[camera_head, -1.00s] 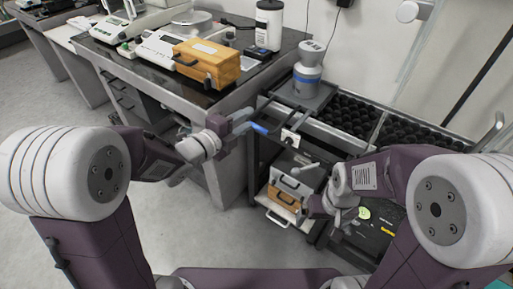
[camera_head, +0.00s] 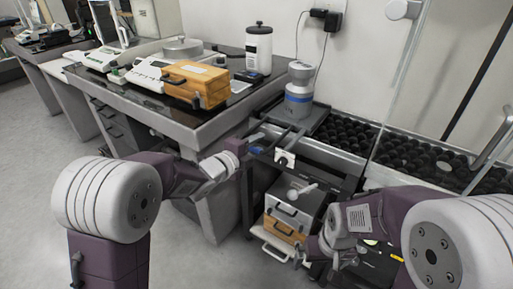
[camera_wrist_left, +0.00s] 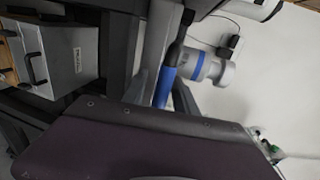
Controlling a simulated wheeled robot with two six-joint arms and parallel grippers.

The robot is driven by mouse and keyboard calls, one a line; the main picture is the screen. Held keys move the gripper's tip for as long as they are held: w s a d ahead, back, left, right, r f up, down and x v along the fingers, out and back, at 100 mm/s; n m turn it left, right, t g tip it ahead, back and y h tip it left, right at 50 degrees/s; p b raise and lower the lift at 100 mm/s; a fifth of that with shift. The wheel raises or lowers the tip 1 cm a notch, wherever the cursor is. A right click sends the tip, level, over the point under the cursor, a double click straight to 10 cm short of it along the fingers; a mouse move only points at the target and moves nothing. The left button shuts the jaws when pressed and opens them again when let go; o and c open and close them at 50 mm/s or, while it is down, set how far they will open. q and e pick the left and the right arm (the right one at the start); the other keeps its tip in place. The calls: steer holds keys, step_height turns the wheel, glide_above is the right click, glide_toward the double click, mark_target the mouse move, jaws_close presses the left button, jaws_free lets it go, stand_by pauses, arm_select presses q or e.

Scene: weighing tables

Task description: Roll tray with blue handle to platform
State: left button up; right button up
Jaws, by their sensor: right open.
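My left gripper (camera_head: 246,146) is at the blue handle. My right gripper (camera_head: 303,252) is open, low by the cart's lower shelf. I cannot tell for certain which surface is the platform.
A dark-topped table (camera_head: 150,104) stands left of the cart, bearing a wooden box (camera_head: 196,84), scales and a white canister (camera_head: 258,48). White and wooden cases (camera_head: 287,212) sit on the cart's lower shelf. A black bumpy surface (camera_head: 350,130) lies beyond. Open floor (camera_head: 40,150) is at left.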

arm_select(q)
jaws_close()
stand_by(1.4)
